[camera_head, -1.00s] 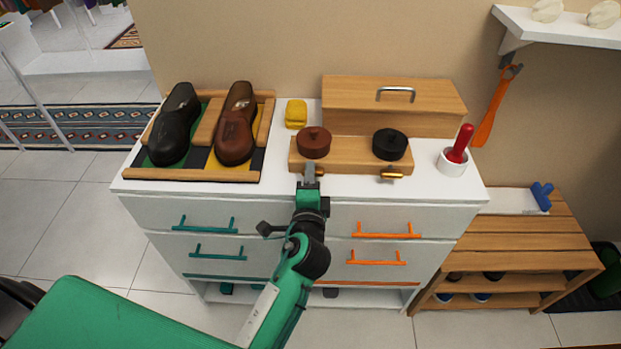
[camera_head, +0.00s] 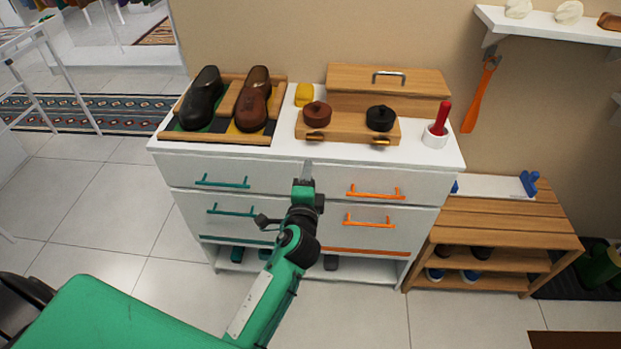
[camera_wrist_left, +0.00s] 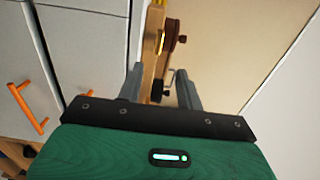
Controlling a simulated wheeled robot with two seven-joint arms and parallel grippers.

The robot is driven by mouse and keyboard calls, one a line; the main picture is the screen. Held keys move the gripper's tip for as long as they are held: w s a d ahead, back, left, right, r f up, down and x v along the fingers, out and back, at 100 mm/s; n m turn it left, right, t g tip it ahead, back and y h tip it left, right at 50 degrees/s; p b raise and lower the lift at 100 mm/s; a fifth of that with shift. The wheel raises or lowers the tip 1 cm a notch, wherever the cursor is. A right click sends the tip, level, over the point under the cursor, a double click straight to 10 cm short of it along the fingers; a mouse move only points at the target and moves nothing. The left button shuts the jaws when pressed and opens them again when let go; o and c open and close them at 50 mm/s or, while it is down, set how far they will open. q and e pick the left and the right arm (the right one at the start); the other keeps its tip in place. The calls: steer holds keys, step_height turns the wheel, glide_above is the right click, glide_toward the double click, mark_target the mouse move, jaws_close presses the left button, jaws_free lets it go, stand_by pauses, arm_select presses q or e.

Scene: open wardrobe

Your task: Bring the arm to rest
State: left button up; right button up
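My left arm comes in from the lower left in the head view. Its green and black left gripper (camera_head: 306,178) stands in front of the dresser's (camera_head: 305,203) upper front edge, apart from the wooden block (camera_head: 350,127) with its brown and black round knobs. In the left wrist view, the left gripper's (camera_wrist_left: 162,88) two grey fingers are spread with nothing between them. The wooden block (camera_wrist_left: 153,50) shows beyond them. My right gripper is not in view.
A wooden box (camera_head: 388,92) and a white cup (camera_head: 434,139) with a red handle stand there too. A slatted shoe rack (camera_head: 500,225) is at right.

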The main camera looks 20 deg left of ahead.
arm_select(q)
steer(key=shift+s+f, duration=0.1)
steer(key=shift+s, duration=0.1)
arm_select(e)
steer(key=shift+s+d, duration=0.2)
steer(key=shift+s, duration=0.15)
